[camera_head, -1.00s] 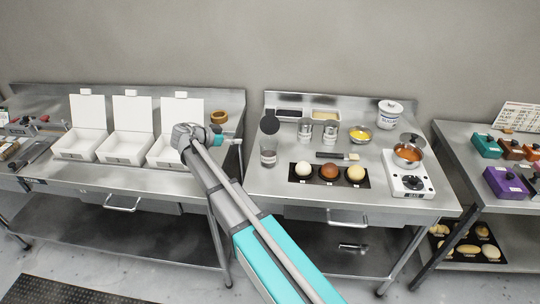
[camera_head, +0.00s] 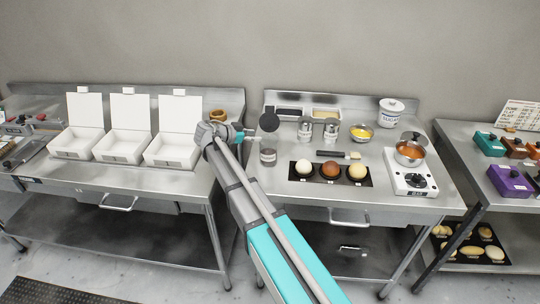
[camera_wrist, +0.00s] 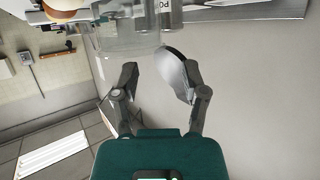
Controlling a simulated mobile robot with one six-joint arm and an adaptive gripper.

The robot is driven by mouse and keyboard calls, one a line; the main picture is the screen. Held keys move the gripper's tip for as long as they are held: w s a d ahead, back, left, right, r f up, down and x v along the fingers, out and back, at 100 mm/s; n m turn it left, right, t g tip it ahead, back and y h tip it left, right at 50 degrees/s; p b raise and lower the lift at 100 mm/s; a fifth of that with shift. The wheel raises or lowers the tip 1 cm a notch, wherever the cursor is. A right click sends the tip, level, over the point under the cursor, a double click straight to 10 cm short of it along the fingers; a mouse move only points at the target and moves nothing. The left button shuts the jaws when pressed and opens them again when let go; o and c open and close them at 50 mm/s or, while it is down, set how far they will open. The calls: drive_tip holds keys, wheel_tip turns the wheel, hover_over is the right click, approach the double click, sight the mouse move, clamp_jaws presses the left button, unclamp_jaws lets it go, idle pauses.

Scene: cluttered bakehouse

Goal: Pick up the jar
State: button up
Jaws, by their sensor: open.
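A clear glass jar (camera_head: 268,157) with a dark round lid (camera_head: 269,122) standing up above it is near the left edge of the middle steel table. In the wrist view the glass jar (camera_wrist: 125,42) is at the top, and the lid (camera_wrist: 174,74) shows as a disc between the fingers. My gripper (camera_head: 258,137) is open beside the upper part of the jar, coming from the left. I cannot tell whether it touches the jar.
Two metal shakers (camera_head: 305,128) (camera_head: 330,130) and a yellow-filled bowl (camera_head: 361,133) stand right of the glass jar. A dark tray (camera_head: 345,178) with three round items lies in front. A copper pot (camera_head: 409,153) sits on a burner. White open boxes (camera_head: 173,150) are at left.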

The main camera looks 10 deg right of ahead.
sight(268, 137)
idle(0.3)
drive_tip(key=b+x, duration=0.2)
drive_tip(key=x, duration=0.2)
drive_tip(key=shift+f, duration=0.25)
drive_tip(key=shift+w+d+f, duration=0.1)
drive_tip(key=shift+d+f, duration=0.05)
drive_tip(key=shift+d, duration=0.35)
drive_tip(key=shift+c, duration=0.2)
clamp_jaws()
